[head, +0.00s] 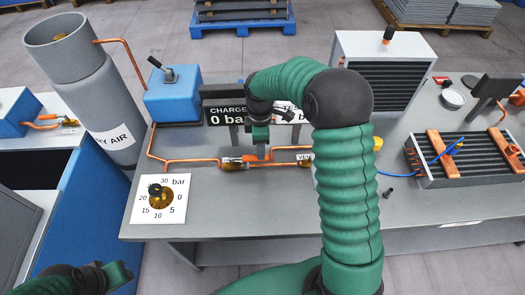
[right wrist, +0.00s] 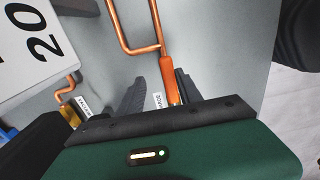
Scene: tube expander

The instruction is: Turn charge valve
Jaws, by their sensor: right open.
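The charge valve has an orange lever handle (head: 261,151) on the copper pipe line; in the right wrist view the handle (right wrist: 168,78) runs lengthwise between my fingers. A small white label (right wrist: 158,100) lies beside it, too small to read surely. My right gripper (head: 259,146) points down over the valve; its two dark fingers stand apart in the right wrist view (right wrist: 158,92), with the handle nearer the right finger. I cannot tell whether either finger touches it. My left gripper (head: 110,275) shows only partly at the lower left, its fingers unclear.
A dial plate (head: 143,211) lies at the bench's front left. A black CHARGE sign reading 0 bar (head: 226,115) stands behind the valve. A blue pump box (head: 172,100), grey DRY AIR cylinder (head: 85,85), VENT label (head: 305,157) and finned coil (head: 465,168) surround it. The front bench strip is mostly clear.

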